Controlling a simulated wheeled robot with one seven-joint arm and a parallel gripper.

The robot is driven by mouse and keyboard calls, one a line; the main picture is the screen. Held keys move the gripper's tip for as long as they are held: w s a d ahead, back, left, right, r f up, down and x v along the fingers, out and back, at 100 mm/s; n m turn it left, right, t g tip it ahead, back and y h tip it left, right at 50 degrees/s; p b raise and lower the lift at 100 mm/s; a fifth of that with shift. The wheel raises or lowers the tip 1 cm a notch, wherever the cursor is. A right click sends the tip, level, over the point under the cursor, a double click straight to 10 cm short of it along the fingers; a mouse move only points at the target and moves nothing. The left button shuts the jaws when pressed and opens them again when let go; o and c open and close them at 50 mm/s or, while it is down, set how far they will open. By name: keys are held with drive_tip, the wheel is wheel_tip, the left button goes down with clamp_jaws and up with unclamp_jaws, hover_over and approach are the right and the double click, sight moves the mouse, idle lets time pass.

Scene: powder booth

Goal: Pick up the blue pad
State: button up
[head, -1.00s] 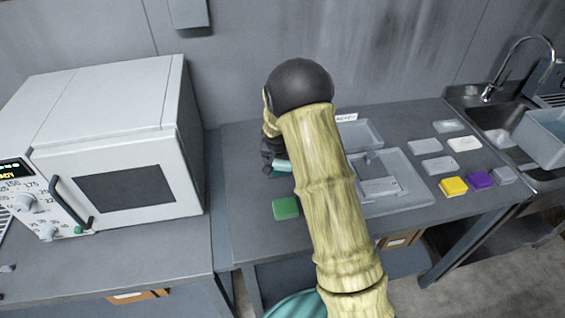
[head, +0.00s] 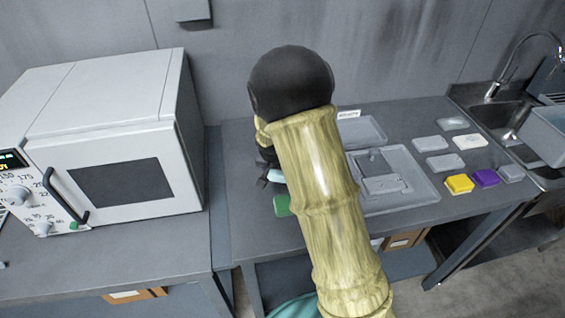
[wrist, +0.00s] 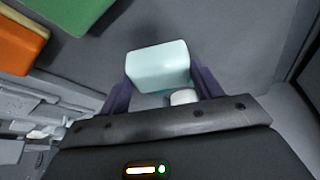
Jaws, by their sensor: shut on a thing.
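A pale blue pad (wrist: 158,65) is held between the two dark fingers of my gripper (wrist: 160,88) in the wrist view. In the head view my gripper (head: 267,180) is mostly hidden behind my arm, and only a small part of the pale blue pad (head: 276,175) shows beside it. The pad appears to be above the grey table; its exact height is hard to tell. A small white thing (wrist: 183,97) sits between the fingers, behind the pad.
A green pad (head: 282,205) lies close by, partly covered by my arm; an orange pad (wrist: 20,45) shows in the wrist view. A grey tray (head: 415,190) is right of my arm. Yellow (head: 459,184) and purple (head: 485,178) pads lie farther right. A white oven (head: 120,140) stands left.

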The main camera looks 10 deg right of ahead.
wheel_tip(320, 180, up, 14)
drive_tip(key=shift+s+a, duration=0.15)
drive_tip(key=shift+s, duration=0.15)
drive_tip(key=shift+f, duration=0.1)
idle(0.3)
